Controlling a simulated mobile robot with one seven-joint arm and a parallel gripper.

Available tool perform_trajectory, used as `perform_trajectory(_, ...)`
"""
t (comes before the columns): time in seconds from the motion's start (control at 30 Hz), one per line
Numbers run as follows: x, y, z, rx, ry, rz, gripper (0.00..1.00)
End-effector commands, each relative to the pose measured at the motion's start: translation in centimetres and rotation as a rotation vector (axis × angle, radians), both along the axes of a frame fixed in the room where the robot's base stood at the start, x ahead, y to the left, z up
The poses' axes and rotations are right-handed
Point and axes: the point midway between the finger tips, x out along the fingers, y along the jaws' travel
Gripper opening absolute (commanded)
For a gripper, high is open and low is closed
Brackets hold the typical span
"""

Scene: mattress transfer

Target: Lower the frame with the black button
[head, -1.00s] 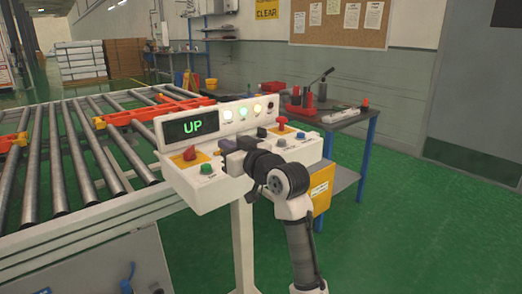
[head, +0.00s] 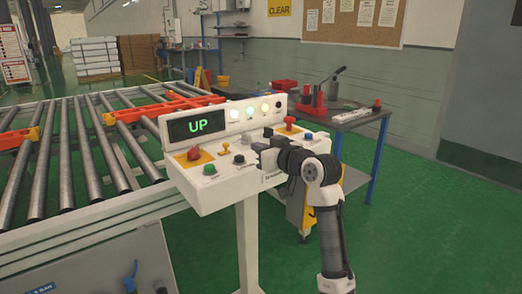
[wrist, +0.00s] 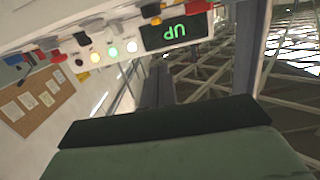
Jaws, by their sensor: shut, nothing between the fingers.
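In the wrist view my gripper (wrist: 160,72) points toward the panel, whose display (wrist: 176,32) appears upside down.
A red mushroom button (head: 193,153) and a yellow knob (head: 225,148) are on the panel's left, and a red knob (head: 290,122) is at its back right. A roller conveyor (head: 70,170) with orange parts lies left. A workbench (head: 350,120) stands behind. Green floor at right is clear.

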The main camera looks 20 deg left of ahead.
Motion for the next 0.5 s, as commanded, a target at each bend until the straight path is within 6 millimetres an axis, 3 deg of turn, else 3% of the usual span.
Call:
perform_trajectory(0.3, 4.2, 5.5, -0.6, -0.001, 0.002, 0.000, 0.00)
perform_trajectory(0.5, 4.4, 5.7, -3.6, 0.002, 0.002, -0.002, 0.00)
